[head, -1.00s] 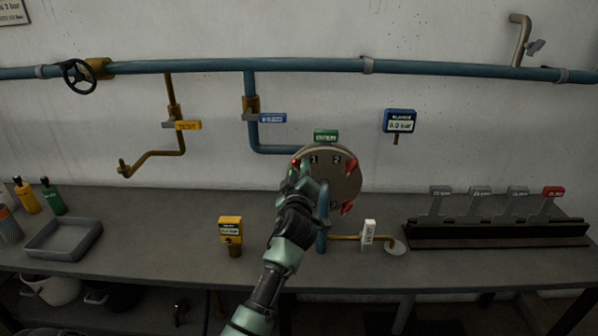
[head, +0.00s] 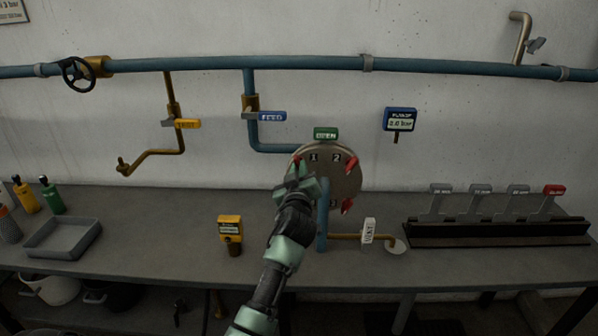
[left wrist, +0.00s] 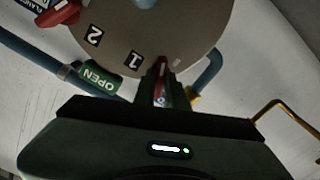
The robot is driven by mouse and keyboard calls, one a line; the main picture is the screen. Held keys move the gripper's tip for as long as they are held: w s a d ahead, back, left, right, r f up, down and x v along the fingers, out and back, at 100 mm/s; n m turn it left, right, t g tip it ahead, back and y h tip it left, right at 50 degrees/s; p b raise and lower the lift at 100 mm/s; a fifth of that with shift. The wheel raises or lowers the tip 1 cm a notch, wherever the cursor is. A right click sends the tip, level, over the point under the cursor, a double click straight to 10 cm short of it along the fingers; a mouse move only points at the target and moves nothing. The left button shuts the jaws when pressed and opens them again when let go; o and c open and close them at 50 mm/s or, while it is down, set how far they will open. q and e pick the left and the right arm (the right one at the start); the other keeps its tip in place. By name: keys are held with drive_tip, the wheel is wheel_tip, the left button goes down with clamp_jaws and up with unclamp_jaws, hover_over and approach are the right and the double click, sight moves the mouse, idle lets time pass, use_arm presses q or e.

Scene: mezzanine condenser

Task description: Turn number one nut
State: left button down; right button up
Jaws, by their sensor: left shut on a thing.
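The round grey-tan flange plate (head: 334,165) faces me at the end of the blue pipe. It carries printed numbers and red wing-shaped nuts. My left gripper (head: 303,184) is at the plate's left edge, just below number 1. In the left wrist view its fingers (left wrist: 161,88) are shut on the number one nut (left wrist: 162,68), red and next to the printed 1. The fingers hide part of this nut. The number two nut (head: 351,165) and the number three nut (head: 346,206) stand free on the right side. My right gripper is not in view.
A green OPEN tag (head: 325,134) sits above the plate. A blue gauge (head: 400,120) hangs at the right. On the bench (head: 160,258) stand a yellow gauge (head: 230,229), a white-tagged valve (head: 369,231), a grey tray (head: 62,239) and a lever rack (head: 497,236).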

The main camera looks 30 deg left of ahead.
use_arm(q)
drive_tip(key=m+p, duration=0.1)
drive_tip(key=m, duration=0.9)
drive_tip(key=shift+m, duration=0.6)
drive_tip(key=c, duration=1.5)
unclamp_jaws()
drive_tip(key=shift+o, duration=0.2)
drive_tip(key=b+v, duration=0.1)
drive_tip(key=v, duration=0.7)
drive_tip(key=shift+b, duration=0.3)
